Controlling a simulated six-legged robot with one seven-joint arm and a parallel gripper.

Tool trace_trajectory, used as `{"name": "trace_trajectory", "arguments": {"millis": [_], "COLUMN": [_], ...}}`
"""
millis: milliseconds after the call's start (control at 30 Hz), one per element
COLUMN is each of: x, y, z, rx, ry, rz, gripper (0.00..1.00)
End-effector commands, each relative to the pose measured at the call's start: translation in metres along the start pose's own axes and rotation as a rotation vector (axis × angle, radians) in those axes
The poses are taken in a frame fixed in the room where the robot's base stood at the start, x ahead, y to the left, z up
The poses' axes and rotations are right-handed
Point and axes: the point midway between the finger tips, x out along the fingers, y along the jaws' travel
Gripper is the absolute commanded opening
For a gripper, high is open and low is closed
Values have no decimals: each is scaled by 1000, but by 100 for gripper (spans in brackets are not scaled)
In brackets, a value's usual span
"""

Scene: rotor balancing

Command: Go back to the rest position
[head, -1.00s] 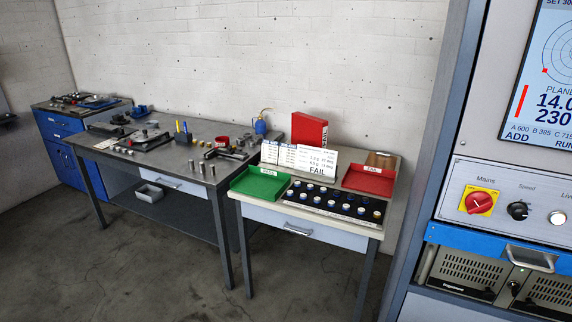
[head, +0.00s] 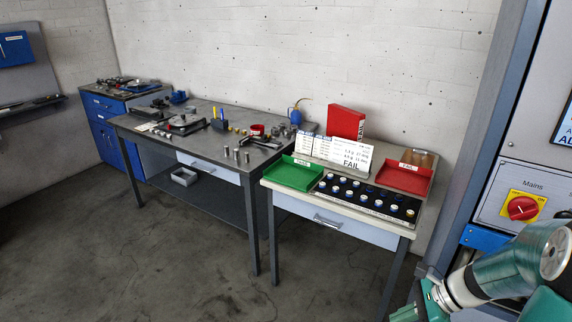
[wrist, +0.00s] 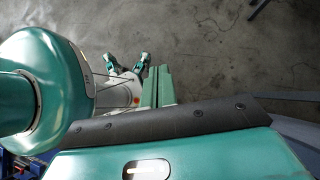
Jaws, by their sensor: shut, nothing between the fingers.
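The teal and white links of my arm (head: 510,268) show at the lower right of the head view, in front of the machine cabinet. The wrist view points down past my own teal body and arm parts to the bare floor (wrist: 215,45).
A small table (head: 280,206) carries a green tray (head: 293,173), a red tray (head: 404,178), a black rack (head: 365,200) of weights and a FAIL card. A grey workbench (head: 128,121) stands left of it. The machine cabinet (head: 492,200) is at right. Floor in front is clear.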

Motion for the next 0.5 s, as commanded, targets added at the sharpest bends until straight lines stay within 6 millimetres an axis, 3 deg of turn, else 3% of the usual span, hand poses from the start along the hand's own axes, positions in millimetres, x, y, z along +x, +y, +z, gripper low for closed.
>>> {"name": "trace_trajectory", "arguments": {"millis": [100,500], "x": [-9,-41], "y": [13,66], "z": [36,128], "rx": [-253,-1073], "ry": [126,493], "rz": [33,131], "gripper": [0,0]}}
